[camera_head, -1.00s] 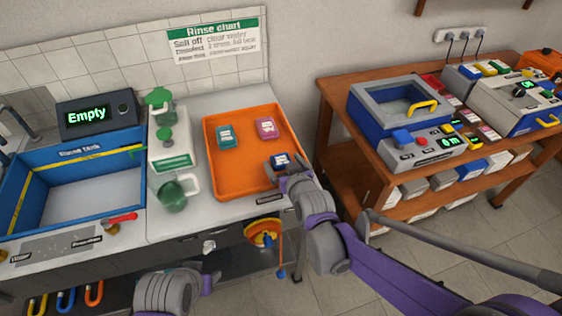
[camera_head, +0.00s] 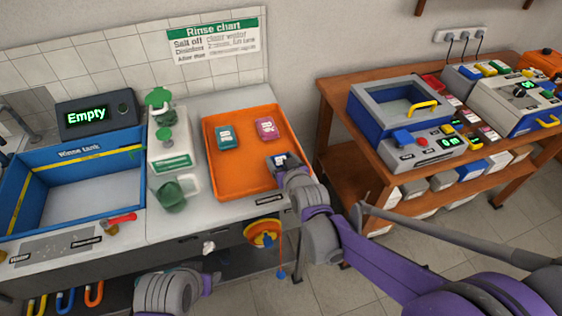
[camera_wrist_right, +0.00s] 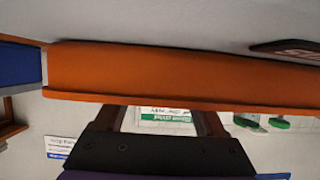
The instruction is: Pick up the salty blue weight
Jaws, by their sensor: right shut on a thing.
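The blue weight (camera_head: 280,159) is at the right side of the orange tray (camera_head: 228,184), mostly covered by my right gripper (camera_head: 287,168). The gripper is shut on it. I cannot tell whether the weight touches the tray floor, and its salt is too small to see. The right wrist view shows the orange tray wall (camera_wrist_right: 180,75) close by; the weight is not clear there. My left arm shows at the bottom left of the head view, in front of the counter, and its jaws cannot be made out.
A teal weight (camera_head: 227,136) and a pink weight (camera_head: 267,129) lie in the tray. The blue rinse tank (camera_head: 75,152), its display reading "Empty" (camera_head: 86,115), stands left. A green-and-white dispenser (camera_head: 170,150) and green jug (camera_head: 172,196) stand between. A wooden bench (camera_head: 335,92) stands right.

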